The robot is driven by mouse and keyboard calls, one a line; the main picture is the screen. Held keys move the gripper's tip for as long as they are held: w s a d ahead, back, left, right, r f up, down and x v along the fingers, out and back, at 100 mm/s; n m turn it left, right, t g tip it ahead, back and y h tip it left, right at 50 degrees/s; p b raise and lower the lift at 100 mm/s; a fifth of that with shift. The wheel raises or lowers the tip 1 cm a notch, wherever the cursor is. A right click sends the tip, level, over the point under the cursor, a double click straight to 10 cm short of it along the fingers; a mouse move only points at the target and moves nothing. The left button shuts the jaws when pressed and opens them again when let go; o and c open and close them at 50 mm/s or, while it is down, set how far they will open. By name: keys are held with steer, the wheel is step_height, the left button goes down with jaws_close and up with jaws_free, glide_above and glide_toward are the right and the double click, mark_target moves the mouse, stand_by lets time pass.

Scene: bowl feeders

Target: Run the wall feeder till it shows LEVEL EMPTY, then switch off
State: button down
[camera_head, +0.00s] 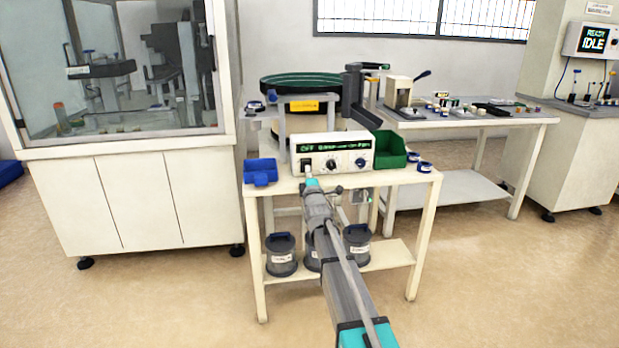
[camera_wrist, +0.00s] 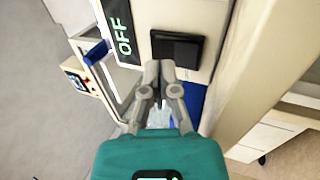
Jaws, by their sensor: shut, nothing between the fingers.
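The feeder's white control box (camera_head: 322,167) stands on the small table, below the round dark bowl with a green inside (camera_head: 300,82). Its display (camera_head: 345,146) reads OFF on the left; the rest is too small to read surely. The box has a black switch at its left and two knobs. In the wrist view the OFF display (camera_wrist: 122,32) is beside the black rocker switch (camera_wrist: 178,48). My gripper (camera_wrist: 159,66) is shut and empty, its fingertips just by the switch's edge; I cannot tell whether they touch. The head view shows my gripper (camera_head: 308,173) in front of the box's left part.
A blue bin (camera_head: 260,173) stands left of the box and a green bin (camera_head: 391,150) right. Several grey tubs, such as this one (camera_head: 281,256), are on the lower shelf. A glazed cabinet (camera_head: 140,200) is at left, a workbench (camera_head: 470,122) at right.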

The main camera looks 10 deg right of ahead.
steer(key=shift+x, duration=0.8)
steer(key=shift+w+r+g+p, duration=0.3)
steer(key=shift+r+p, duration=0.1)
steer(key=shift+p, duration=0.65)
steer(key=shift+f, duration=0.25)
steer(key=shift+s, duration=0.1)
steer(key=s, duration=1.4)
steer(key=shift+r, duration=0.15)
